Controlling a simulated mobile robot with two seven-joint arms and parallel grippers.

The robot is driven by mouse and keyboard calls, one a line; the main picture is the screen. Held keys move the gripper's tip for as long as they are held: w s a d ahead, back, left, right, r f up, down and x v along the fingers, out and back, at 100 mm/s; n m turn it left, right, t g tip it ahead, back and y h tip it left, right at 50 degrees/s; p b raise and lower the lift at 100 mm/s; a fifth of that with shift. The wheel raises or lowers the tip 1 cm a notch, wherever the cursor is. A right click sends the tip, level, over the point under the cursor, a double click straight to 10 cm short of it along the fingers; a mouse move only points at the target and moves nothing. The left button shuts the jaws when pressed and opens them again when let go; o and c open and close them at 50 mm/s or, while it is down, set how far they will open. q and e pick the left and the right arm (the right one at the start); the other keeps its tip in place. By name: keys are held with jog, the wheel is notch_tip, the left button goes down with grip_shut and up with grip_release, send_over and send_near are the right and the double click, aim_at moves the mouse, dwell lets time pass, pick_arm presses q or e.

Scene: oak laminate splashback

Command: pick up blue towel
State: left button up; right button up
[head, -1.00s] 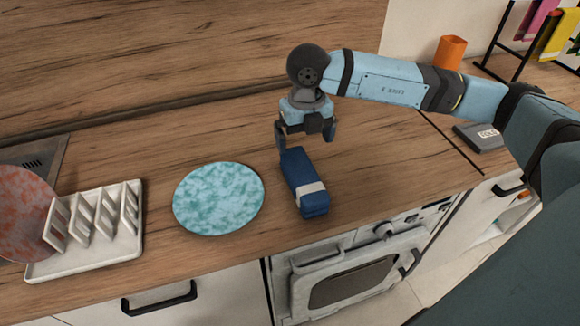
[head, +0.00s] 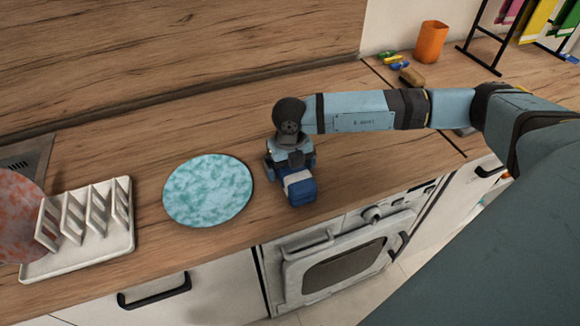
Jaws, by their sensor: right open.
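The blue towel (head: 301,193) is a rolled bundle with a pale band, lying on the wooden counter to the right of the teal plate. My right gripper (head: 290,172) is low over the towel's far part and hides it. Its jaws are open, one finger at each side of the towel as far as I can see. Whether the fingers touch the towel is hidden. My left gripper is not in view.
A teal mottled plate (head: 208,191) lies just left of the towel. A white dish rack (head: 117,240) and a reddish plate (head: 17,220) are further left. An orange cup (head: 431,42) and a brown sponge-like block (head: 411,77) are at the back right. An oven (head: 345,262) is below the counter edge.

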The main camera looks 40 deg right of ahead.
jog(key=shift+f, duration=0.25)
jog(key=c, duration=1.1)
jog(key=shift+r, duration=0.1)
